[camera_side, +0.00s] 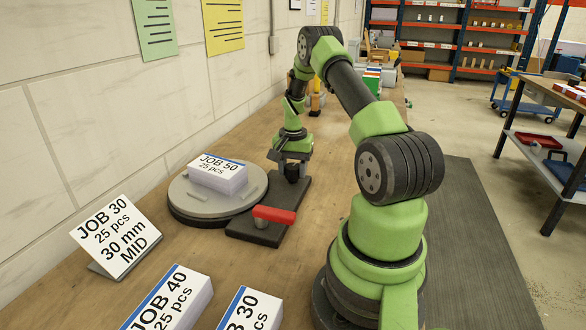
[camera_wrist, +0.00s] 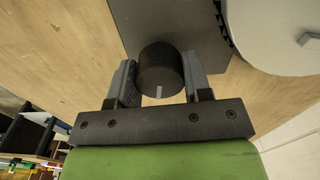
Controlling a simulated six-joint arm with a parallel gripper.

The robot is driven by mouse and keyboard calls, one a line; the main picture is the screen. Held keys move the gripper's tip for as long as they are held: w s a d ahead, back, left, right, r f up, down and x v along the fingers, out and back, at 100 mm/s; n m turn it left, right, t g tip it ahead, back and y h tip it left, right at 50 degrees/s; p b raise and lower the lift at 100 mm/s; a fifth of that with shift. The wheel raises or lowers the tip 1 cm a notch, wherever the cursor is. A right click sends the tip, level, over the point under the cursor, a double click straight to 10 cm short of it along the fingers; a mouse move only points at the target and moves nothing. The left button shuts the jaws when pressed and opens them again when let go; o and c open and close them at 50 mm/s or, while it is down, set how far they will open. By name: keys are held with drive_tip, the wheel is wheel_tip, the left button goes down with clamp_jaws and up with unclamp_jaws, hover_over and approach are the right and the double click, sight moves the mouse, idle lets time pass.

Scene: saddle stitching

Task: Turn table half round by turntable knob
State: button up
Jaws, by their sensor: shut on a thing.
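The turntable (camera_side: 186,203) is a round grey disc on a dark base at the left of the side view. A paper stack labelled JOB 50 (camera_side: 219,175) lies on it. In the wrist view the disc's edge (camera_wrist: 275,40) shows at the upper right. The black turntable knob (camera_wrist: 160,72) stands on a dark plate (camera_wrist: 165,22) beside the disc and has a pale mark on its side. My gripper (camera_wrist: 162,75) is shut on the knob, with one finger on either side of it. In the side view my gripper (camera_side: 290,165) points down at the plate's far end.
A red lever (camera_side: 274,214) sits at the near end of the dark plate. A JOB 30 sign (camera_side: 117,236) stands at the left. Paper stacks labelled JOB 40 (camera_side: 172,302) and JOB 30 (camera_side: 252,312) lie in front. Coloured items (camera_side: 372,80) stand behind my arm.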

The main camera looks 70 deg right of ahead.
drive_tip(key=m, duration=0.4)
drive_tip(key=shift+m, duration=0.3)
drive_tip(key=m, duration=0.3)
drive_tip(key=shift+m, duration=0.4)
drive_tip(key=m, duration=0.3)
drive_tip(key=shift+m, duration=2)
drive_tip(key=o, duration=0.9)
